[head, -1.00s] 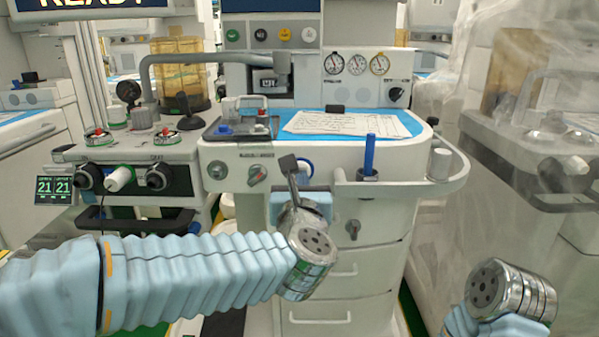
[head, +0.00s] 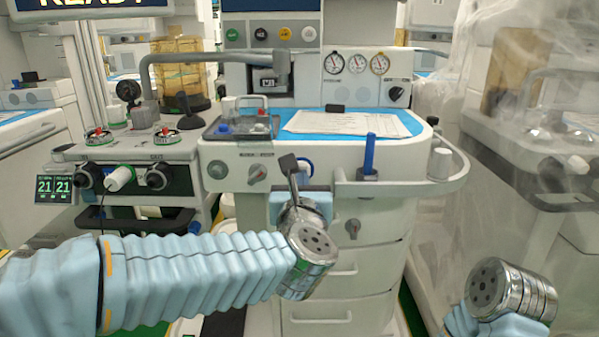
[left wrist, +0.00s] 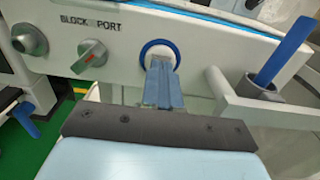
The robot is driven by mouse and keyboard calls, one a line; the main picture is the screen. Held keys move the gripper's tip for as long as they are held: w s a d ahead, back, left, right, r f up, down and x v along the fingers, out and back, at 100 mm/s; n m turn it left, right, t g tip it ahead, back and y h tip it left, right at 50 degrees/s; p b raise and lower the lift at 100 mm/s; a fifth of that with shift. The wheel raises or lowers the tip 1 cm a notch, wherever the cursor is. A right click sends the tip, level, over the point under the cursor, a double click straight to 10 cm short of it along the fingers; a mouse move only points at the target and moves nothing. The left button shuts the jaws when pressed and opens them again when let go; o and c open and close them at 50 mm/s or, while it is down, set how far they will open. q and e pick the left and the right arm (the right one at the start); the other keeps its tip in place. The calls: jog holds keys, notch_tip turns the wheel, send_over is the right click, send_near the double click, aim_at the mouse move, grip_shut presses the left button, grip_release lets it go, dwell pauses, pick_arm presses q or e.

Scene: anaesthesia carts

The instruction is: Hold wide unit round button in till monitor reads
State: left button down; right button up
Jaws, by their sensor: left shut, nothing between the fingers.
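The wide unit (head: 270,150) is the white cart in the middle. Its round button (left wrist: 160,48), pale with a blue ring, is on the front panel, right of the red-marked dial; in the head view its blue ring (head: 307,168) is partly hidden. My left gripper (left wrist: 159,66) is shut and empty. Its tips overlap the button's lower part in the left wrist view; I cannot tell whether they touch or press it. It also shows in the head view (head: 288,162). A monitor at the top left (head: 85,5) shows cut-off text like "READY". The screen above the wide unit (head: 270,5) looks dark.
A blue stick in a holder (head: 369,157) and a side rail (head: 420,187) lie right of the button. A dial (head: 257,174) and a grey knob (head: 217,170) lie left. A small display (head: 54,188) reads 21 and 21. My right wrist is low right.

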pick_arm(q)
jog(key=shift+w, duration=0.7)
dwell(0.6)
dwell(1.5)
jog(key=s+b, duration=0.3)
jog(key=s, duration=0.5)
dwell(0.3)
